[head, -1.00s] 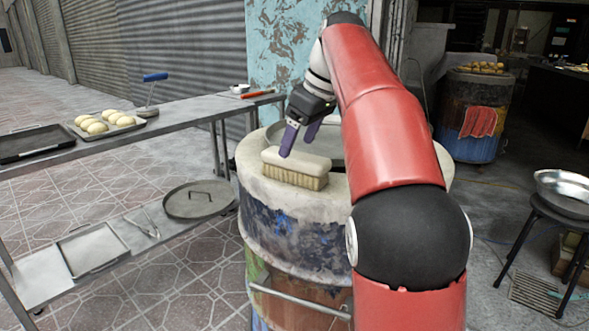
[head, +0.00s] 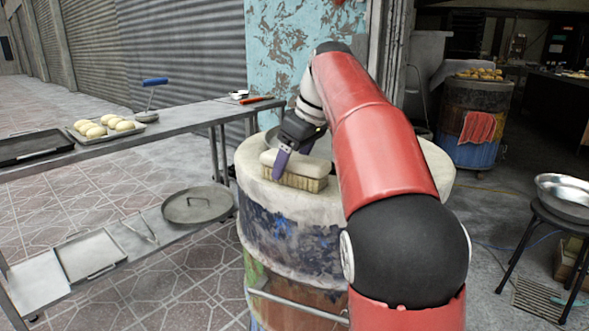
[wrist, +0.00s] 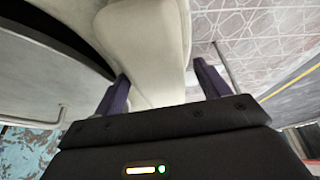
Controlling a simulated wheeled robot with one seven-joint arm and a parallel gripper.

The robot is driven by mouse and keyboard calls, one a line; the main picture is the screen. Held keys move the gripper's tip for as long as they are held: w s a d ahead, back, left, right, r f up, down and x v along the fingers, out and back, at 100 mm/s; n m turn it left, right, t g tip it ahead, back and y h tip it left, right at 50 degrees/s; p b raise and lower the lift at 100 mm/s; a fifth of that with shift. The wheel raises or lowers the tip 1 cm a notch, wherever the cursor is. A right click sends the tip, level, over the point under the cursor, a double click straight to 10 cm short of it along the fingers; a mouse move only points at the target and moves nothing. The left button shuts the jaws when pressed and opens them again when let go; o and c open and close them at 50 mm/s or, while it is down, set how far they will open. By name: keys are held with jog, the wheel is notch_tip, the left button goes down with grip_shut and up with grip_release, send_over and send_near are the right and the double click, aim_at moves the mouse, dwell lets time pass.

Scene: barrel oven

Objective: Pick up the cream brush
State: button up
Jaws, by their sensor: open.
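The cream brush (head: 300,171) lies on the pale rim of the painted barrel oven (head: 262,186), with its cream block up and its tan bristles down. In the head view, one purple finger of my gripper (head: 284,163) shows in front of the brush's near side; the other finger is hidden. In the wrist view, the cream block (wrist: 146,48) lies lengthwise between the two purple fingers of my gripper (wrist: 163,88). The fingers are apart, one on each side of the block. I cannot tell whether either touches it.
A grey metal table (head: 180,124) at left holds a tray of buns (head: 104,129) and a dark tray (head: 32,146). A round lid (head: 197,205) lies on its lower shelf. A stool with a metal bowl (head: 566,196) stands at right. Another barrel (head: 470,122) stands behind.

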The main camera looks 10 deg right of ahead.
aim_at(293, 156)
jog(key=shift+f, duration=0.1)
jog(key=c, duration=1.2)
jog(key=shift+o, duration=0.2)
notch_tip(293, 156, up, 9)
jog(key=p, duration=0.4)
jog(key=shift+r, duration=0.8)
